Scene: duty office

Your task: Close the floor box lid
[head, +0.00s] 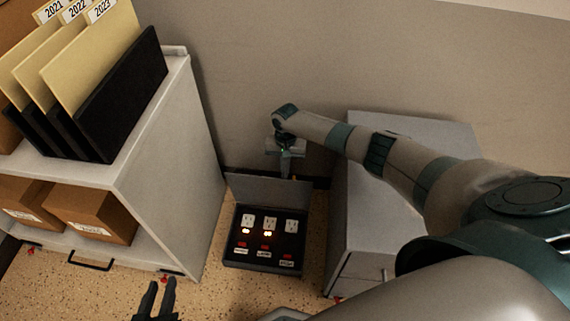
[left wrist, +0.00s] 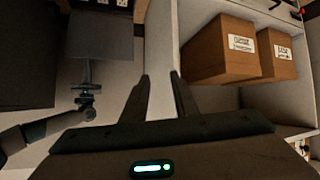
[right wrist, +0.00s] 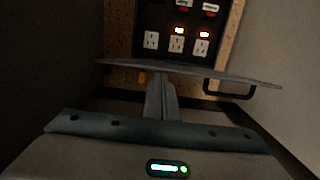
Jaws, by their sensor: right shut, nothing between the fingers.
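The floor box (head: 264,262) is open on the floor between the two cabinets, with sockets, lit indicators and red labelled parts inside. Its grey lid (head: 262,189) stands roughly upright at the far edge; it also shows in the left wrist view (left wrist: 103,37) and nearly edge-on in the right wrist view (right wrist: 190,71). My right gripper (head: 289,172) is shut and empty on the wall side of the lid, fingers pointing down; in the right wrist view its fingers (right wrist: 160,98) reach the lid's edge. I cannot tell whether they touch. My left gripper (head: 157,296) is open and empty, left and nearer than the box.
A white shelf unit (head: 175,150) with folders and cardboard boxes (head: 93,213) stands left of the floor box. A grey cabinet (head: 352,245) stands close on its right, under my right arm. The wall (head: 300,60) is close behind. Speckled floor lies free in front.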

